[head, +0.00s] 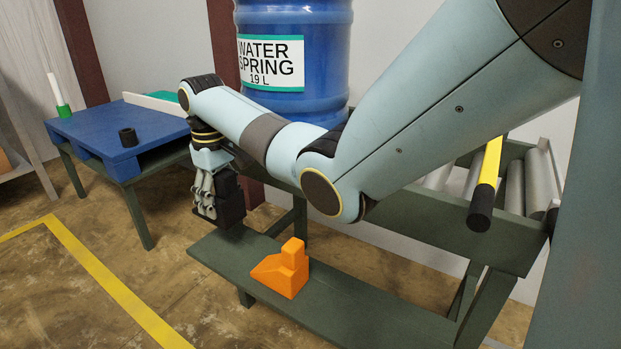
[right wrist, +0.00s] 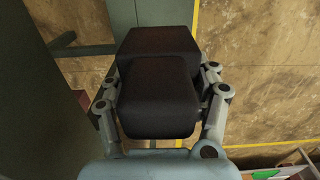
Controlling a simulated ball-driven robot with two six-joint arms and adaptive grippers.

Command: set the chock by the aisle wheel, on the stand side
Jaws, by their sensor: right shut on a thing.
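My right gripper (head: 217,203) is shut on a black stepped block (head: 230,201), which looks like a chock. In the right wrist view, the block (right wrist: 158,95) sits between the two fingers of the gripper (right wrist: 160,88) and fills the middle of the picture. In the head view, the block shows at the left end of a low green shelf; I cannot tell whether it touches the shelf. An orange stepped wedge (head: 284,269), also chock-like, rests on that shelf to the right of the gripper. No wheel is recognizable in either view. My left gripper is not in view.
The low green shelf (head: 370,312) runs beneath a roller conveyor (head: 440,176). A blue water jug (head: 292,100) stands behind my right arm. A yellow bar with a black end (head: 487,185) is at the right. A blue-topped table (head: 100,130) stands left; marked floor lies before it.

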